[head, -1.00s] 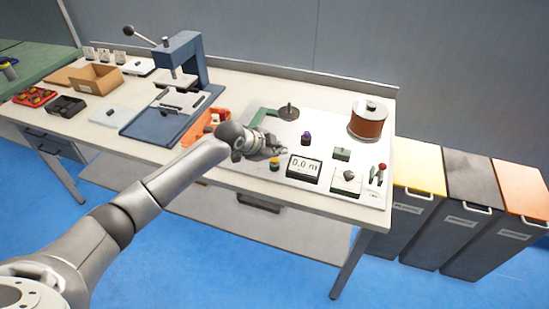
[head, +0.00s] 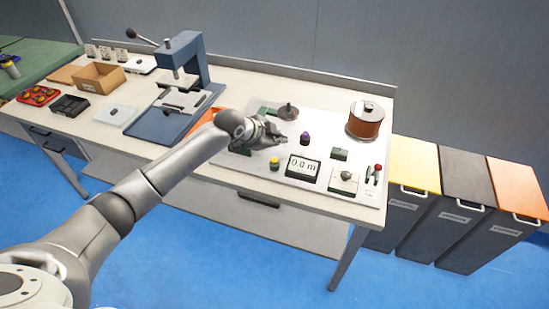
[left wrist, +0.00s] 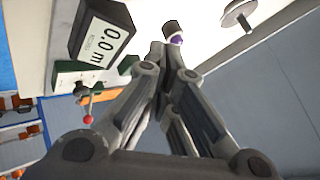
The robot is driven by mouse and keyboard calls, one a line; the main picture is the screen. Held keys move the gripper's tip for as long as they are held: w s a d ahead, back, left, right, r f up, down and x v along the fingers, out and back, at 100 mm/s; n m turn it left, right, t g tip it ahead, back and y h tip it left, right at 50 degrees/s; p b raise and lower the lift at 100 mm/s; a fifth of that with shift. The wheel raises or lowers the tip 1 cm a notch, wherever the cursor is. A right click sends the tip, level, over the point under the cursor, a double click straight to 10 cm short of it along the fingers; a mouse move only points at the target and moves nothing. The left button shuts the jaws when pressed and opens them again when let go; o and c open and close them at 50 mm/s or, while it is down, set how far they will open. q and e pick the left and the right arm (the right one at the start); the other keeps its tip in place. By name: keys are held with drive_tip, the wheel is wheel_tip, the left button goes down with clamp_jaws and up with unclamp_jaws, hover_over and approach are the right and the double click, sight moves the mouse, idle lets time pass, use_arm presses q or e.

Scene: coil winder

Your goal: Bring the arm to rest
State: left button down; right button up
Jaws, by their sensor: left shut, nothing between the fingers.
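My left arm reaches in from the left over the bench. Its gripper (head: 280,137) is above the left part of the coil winder panel (head: 235,170), shut and empty. In the left wrist view the fingers (left wrist: 165,75) meet, with the purple knob (left wrist: 177,40) just beyond their tips. On the panel stand a purple-topped knob (head: 305,139), a yellow button (head: 275,161), a display (head: 303,167) reading 0.0 m, a red-tipped lever (head: 377,169), a dark disc (head: 288,112) and a copper wire spool (head: 365,122). My right gripper is out of view.
A blue press (head: 188,75) stands left of the panel, with an orange bin (head: 207,118) partly behind my arm. A cardboard box (head: 99,78) and trays are farther left. Lidded bins (head: 465,170) stand right of the bench. Blue floor is open in front.

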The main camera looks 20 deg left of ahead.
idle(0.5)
use_arm(q)
drive_tip(key=shift+n+g, duration=0.4)
drive_tip(key=shift+g, duration=0.3)
drive_tip(key=s+d+f, duration=0.1)
drive_tip(key=s+f, duration=0.1)
drive_tip(key=s, duration=0.1)
drive_tip(key=s+d+f, duration=0.1)
drive_tip(key=s+d, duration=0.1)
drive_tip(key=s+d+f, duration=0.2)
drive_tip(key=s, duration=0.1)
drive_tip(key=shift+s+d+f, duration=0.25)
drive_tip(key=shift+s+f, duration=0.05)
drive_tip(key=s+d+f+n+g, duration=0.1)
drive_tip(key=s+d+f+n, duration=0.15)
drive_tip(key=s, duration=0.85)
drive_tip(key=s+a+n+g+y, duration=0.15)
drive_tip(key=s+a+n, duration=0.35)
drive_tip(key=s, duration=0.6)
drive_tip(key=s+a+n+g+y, duration=0.15)
drive_tip(key=s+a+n, duration=0.3)
drive_tip(key=s, duration=0.65)
wheel_tip(320, 180, down, 27)
drive_tip(key=s, duration=0.2)
drive_tip(key=s+a+f+m+g+y, duration=0.1)
drive_tip(key=s+a+f, duration=0.2)
drive_tip(key=s+f, duration=1.2)
drive_tip(key=shift+s+g, duration=0.4)
drive_tip(key=shift+s, duration=0.25)
